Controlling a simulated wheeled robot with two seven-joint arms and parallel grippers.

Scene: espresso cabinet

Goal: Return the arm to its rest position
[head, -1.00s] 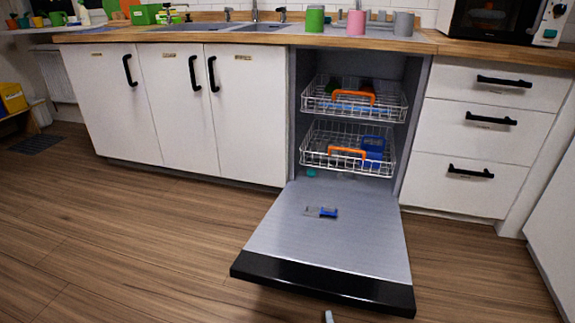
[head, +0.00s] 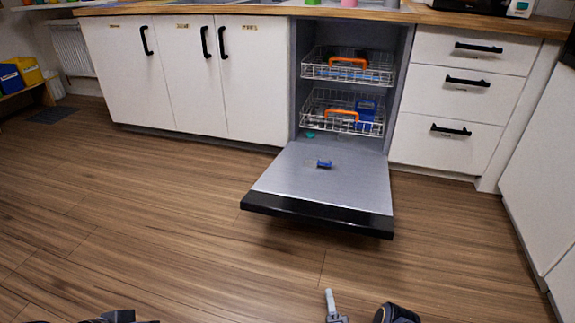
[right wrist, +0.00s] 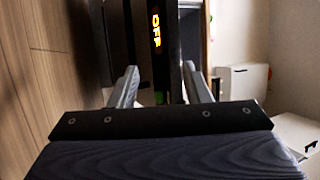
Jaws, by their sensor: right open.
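My right gripper (head: 334,306) shows at the bottom edge of the head view, with one grey finger in sight and the rest cut off. In the right wrist view its two grey fingers (right wrist: 160,80) stand apart with nothing held between them. It is well in front of the open dishwasher, clear of its lowered door (head: 325,188). My left gripper is not clearly in view; only a dark part of my own body shows at the bottom left.
A small blue item (head: 324,164) lies on the door. White cabinets (head: 180,80) and drawers (head: 455,105) flank it. The wood floor (head: 170,230) is free. An orange "OFF" display (right wrist: 156,28) shows beyond the fingers.

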